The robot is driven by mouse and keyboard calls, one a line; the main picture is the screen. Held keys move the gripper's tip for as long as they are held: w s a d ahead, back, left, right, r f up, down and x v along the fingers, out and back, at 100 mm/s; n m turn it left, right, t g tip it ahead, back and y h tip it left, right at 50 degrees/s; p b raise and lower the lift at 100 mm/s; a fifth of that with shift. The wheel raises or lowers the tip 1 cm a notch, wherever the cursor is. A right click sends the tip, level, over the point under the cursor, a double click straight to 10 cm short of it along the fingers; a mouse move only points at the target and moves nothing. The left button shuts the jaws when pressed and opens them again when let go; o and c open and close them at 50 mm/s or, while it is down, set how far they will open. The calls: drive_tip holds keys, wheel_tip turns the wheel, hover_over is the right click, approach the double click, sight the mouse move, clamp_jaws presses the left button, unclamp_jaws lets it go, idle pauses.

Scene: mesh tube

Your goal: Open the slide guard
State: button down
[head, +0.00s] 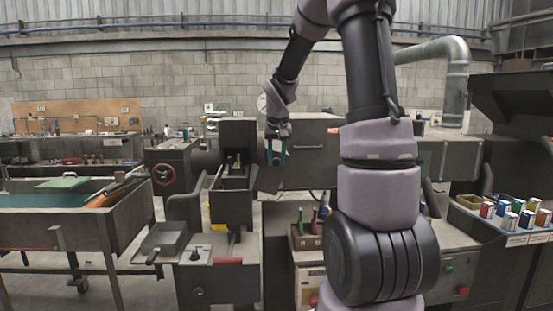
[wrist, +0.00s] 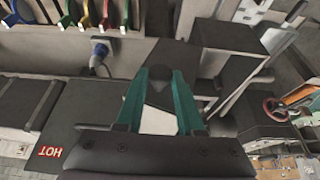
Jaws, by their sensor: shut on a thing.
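A dark grey panel (head: 309,164), which looks like the slide guard, stands at the middle of the machine. In the wrist view a broad dark surface (wrist: 95,112) with a red HOT label reaches up to my gripper; I take it to be the same part. My gripper (head: 277,158) has teal fingers and is at the panel's left end. In the wrist view its fingertips (wrist: 160,76) come together around a small dark knob-like piece (wrist: 160,73), probably the guard's handle.
A dark open box (head: 232,205) stands just left of my gripper. A red handwheel (head: 164,174) is further left, beside a bench (head: 100,215). Small coloured boxes (head: 505,212) fill a tray at the right.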

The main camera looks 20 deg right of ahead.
idle(0.3)
drive_tip(key=shift+w+a+r+n+g+h, duration=0.15)
drive_tip(key=shift+w+a+r+g+h, duration=0.15)
drive_tip(key=shift+a+h, duration=0.5)
drive_tip(key=shift+w+a+r+n+g+h, duration=0.1)
drive_tip(key=shift+w+a+r+n+h, duration=0.15)
drive_tip(key=shift+a+r+h, duration=0.5)
drive_tip(key=shift+w+a+r+n+g+h, duration=0.1)
drive_tip(key=shift+w+a+g+h, duration=0.15)
drive_tip(key=shift+a+h, duration=0.6)
drive_tip(key=shift+a+y, duration=0.25)
drive_tip(key=shift+y, duration=0.05)
drive_tip(key=c, duration=0.5)
unclamp_jaws()
drive_tip(key=shift+c, duration=0.2)
drive_tip(key=v, duration=1)
drive_tip(key=shift+r, duration=0.35)
drive_tip(key=shift+s+a, duration=0.1)
